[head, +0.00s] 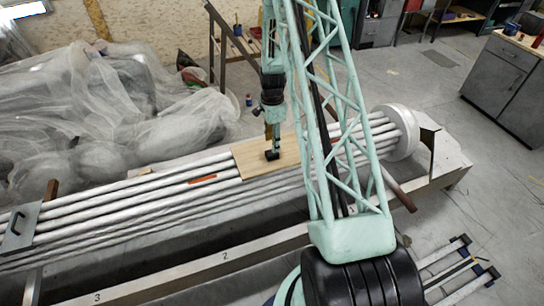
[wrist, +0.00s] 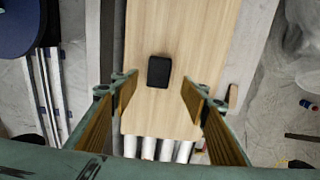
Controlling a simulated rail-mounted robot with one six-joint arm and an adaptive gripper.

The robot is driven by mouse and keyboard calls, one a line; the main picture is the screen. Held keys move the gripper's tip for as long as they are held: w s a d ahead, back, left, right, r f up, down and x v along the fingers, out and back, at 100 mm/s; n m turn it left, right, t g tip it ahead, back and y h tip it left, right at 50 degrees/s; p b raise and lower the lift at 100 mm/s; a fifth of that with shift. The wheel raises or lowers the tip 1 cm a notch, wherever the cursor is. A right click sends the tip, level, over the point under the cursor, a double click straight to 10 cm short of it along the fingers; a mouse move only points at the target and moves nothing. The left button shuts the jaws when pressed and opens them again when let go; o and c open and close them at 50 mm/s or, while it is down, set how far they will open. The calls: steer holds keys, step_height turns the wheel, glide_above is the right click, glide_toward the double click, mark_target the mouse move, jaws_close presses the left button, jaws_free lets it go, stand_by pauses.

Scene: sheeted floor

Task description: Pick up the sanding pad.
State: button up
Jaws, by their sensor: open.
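The sanding pad is a small black block (wrist: 159,71) lying on a light wooden board (wrist: 185,30). In the head view the black pad (head: 272,155) sits on the board (head: 252,162), just below my gripper (head: 272,138). In the wrist view my gripper (wrist: 155,97) is open. Its two fingers stand wide apart on either side, with the pad between and slightly beyond their tips. Nothing is held. The exact height of the fingertips above the board is hard to tell.
The board lies across several white pipes (head: 130,195). An orange strip (head: 202,179) lies on the pipes left of the board. Crumpled plastic sheeting (head: 110,100) covers things at the left. A round white end piece (head: 400,132) is at the right. Grey floor lies open beyond.

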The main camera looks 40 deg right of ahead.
mark_target(272, 155)
steer(key=shift+f, duration=0.95)
steer(key=shift+s+a+f+b, duration=0.1)
steer(key=shift+f+b, duration=0.75)
steer(key=shift+f, duration=1.75)
steer(key=c, duration=0.9)
